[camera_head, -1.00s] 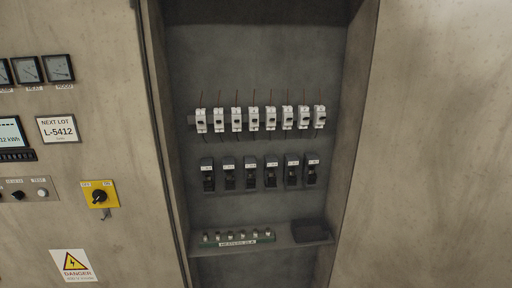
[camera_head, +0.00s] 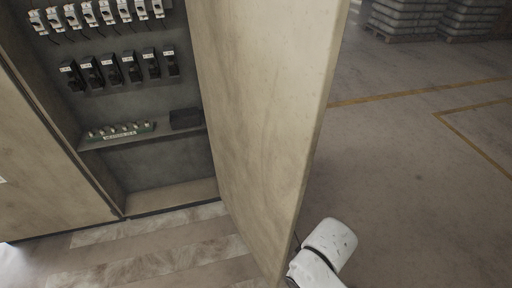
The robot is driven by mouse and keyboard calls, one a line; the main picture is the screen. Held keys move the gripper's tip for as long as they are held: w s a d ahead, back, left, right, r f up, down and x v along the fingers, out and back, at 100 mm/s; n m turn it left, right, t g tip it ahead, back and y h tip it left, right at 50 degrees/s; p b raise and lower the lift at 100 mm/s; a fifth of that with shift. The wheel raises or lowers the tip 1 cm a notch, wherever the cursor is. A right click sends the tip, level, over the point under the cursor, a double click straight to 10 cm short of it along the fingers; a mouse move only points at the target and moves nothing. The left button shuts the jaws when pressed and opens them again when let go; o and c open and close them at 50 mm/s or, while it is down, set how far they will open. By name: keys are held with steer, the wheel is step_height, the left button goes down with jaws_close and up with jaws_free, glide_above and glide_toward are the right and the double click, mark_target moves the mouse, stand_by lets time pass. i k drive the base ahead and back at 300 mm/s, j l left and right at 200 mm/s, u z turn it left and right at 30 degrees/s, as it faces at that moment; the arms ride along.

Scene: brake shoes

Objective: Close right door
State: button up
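The right door (camera_head: 262,110) of the electrical cabinet stands open, swung outward from the cabinet's right side. It is a tall, scuffed beige panel, and its free edge faces me. The open cabinet interior (camera_head: 150,170) shows to its left. A white, rounded part of my arm (camera_head: 328,240) shows at the lower right, by the outer side of the door's lower free edge. I cannot tell whether it touches the door. My gripper's fingers are not visible.
Inside the cabinet are white breakers (camera_head: 100,14), black switches (camera_head: 118,70), a green terminal strip (camera_head: 121,132) and a black tray (camera_head: 186,118). Open concrete floor (camera_head: 420,190) with yellow lines lies to the right. Stacked grey sacks (camera_head: 430,18) stand at the back right.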

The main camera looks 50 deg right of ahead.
mark_target(266, 69)
steer(key=l+u, duration=0.1)
steer(key=l, duration=0.4)
steer(key=k+l+u, duration=0.1)
steer(key=l, duration=0.8)
steer(key=k+l+u, duration=0.15)
steer(key=l, duration=0.3)
steer(key=k+l+u, duration=0.1)
steer(key=l, duration=0.4)
steer(key=k+z, duration=0.1)
steer(key=z, duration=0.15)
